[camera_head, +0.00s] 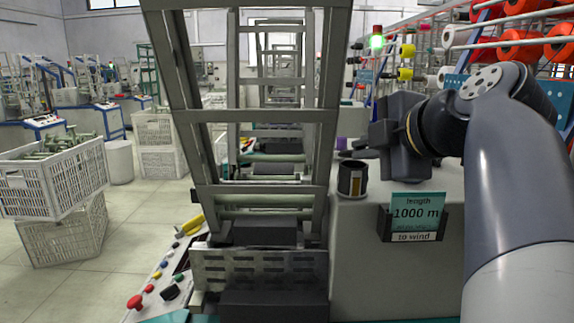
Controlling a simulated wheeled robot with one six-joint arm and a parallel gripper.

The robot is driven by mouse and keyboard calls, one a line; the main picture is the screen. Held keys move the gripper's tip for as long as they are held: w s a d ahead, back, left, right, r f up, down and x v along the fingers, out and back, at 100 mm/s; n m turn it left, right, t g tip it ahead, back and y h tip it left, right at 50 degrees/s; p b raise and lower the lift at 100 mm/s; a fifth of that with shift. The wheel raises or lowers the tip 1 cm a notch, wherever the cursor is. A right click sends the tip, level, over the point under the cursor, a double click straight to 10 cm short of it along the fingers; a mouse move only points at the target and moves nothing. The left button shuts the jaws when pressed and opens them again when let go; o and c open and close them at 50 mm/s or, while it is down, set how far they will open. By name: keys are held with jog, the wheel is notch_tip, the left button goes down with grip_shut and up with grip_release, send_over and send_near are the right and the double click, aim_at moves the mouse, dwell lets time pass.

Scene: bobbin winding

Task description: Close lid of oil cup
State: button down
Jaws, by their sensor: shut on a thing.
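The oil cup (352,181) is a small dark cylinder with an amber sight window and a pale rim. It stands upright on the grey machine top, right of the metal frame, and its mouth looks open. My gripper (350,154) reaches in from the right, just above and behind the cup. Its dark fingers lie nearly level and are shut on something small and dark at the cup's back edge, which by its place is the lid. The lid's outline and hinge are hard to tell apart from the fingers.
A green sign (414,208) reading 1000 m sits on the machine's front, right of the cup. The tall metal frame (265,116) stands close on the left. A purple bobbin (341,143) is behind my fingertips. White crates (52,181) stand at the far left.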

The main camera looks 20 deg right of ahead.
jog(key=shift+s+f+t+b, duration=0.1)
jog(key=shift+f+t+b, duration=0.2)
jog(key=shift+b, duration=0.45)
jog(key=c, duration=1.6)
grip_release()
notch_tip(320, 180, up, 10)
jog(key=p, duration=0.4)
jog(key=shift+p, duration=0.3)
jog(key=shift+c, duration=0.2)
